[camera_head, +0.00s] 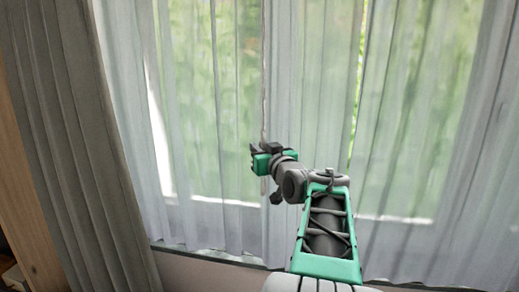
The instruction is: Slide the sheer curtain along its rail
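The sheer curtain (315,85) hangs in pale, see-through folds across the window, with panels to the left and right of my arm. A narrow gap shows between folds right of centre, and a thin vertical edge runs down just above my gripper. My gripper (254,160) is at the curtain near the middle of the view, its fingers pointing left and away from me. Its fingertips are small and partly hidden, so I cannot tell whether they are open or hold fabric. The rail is out of view above.
A heavy grey curtain (75,150) hangs at the left, beside a wooden panel (22,190). The window sill (210,258) runs along the bottom behind the sheer fabric. Green foliage shows through the window. My arm rises from the lower right.

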